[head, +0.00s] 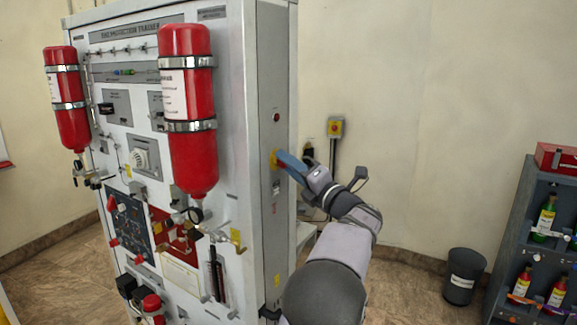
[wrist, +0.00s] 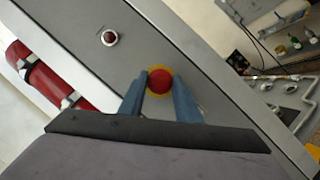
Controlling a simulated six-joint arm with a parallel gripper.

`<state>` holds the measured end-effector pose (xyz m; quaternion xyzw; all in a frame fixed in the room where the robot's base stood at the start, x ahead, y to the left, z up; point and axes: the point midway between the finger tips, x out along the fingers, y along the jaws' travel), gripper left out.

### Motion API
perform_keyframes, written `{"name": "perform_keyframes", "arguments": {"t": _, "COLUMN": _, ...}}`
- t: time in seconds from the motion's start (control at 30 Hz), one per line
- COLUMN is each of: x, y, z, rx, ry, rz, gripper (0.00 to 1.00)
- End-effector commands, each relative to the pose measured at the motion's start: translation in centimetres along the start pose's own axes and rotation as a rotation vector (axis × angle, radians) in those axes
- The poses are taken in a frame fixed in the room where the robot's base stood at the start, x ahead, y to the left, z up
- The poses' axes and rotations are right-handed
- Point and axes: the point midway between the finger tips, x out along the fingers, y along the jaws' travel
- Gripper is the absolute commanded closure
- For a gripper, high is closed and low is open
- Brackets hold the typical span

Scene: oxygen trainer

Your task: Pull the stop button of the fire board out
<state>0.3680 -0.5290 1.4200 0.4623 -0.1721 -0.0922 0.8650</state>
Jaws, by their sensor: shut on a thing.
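The stop button (wrist: 159,81) is a red round knob on a yellow ring, set in the grey side panel (wrist: 190,48) of the tall cabinet. In the wrist view my gripper's two blue fingers (wrist: 160,88) stand on either side of the knob, shut on it. In the head view my gripper (head: 284,162) reaches the side panel from the right. I cannot tell how far out the knob stands.
A small red lamp (head: 277,117) sits above the button on the same panel. Red cylinders (head: 187,110) hang on the cabinet's front. A yellow box with a red button (head: 336,127) stands behind my arm. A dark bin (head: 463,277) and a bottle shelf (head: 540,235) are at right.

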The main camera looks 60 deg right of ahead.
Motion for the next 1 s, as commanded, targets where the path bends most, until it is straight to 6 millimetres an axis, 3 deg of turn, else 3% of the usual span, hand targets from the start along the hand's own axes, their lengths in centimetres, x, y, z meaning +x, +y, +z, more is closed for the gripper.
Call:
{"name": "perform_keyframes", "arguments": {"t": 0.5, "x": -1.0, "y": -0.1, "z": 0.4, "rx": 0.0, "ry": 0.0, "rz": -0.003, "gripper": 1.0}}
{"name": "perform_keyframes", "arguments": {"t": 0.53, "x": -1.0, "y": -0.1, "z": 0.4, "rx": 0.0, "ry": 0.0, "rz": -0.003, "gripper": 0.67}}
{"name": "perform_keyframes", "arguments": {"t": 0.6, "x": -1.0, "y": -0.1, "z": 0.4, "rx": 0.0, "ry": 0.0, "rz": -0.003, "gripper": 0.51}}
{"name": "perform_keyframes", "arguments": {"t": 1.0, "x": -1.3, "y": -0.2, "z": 0.3, "rx": -0.001, "ry": -0.001, "rz": -0.001, "gripper": 0.51}}
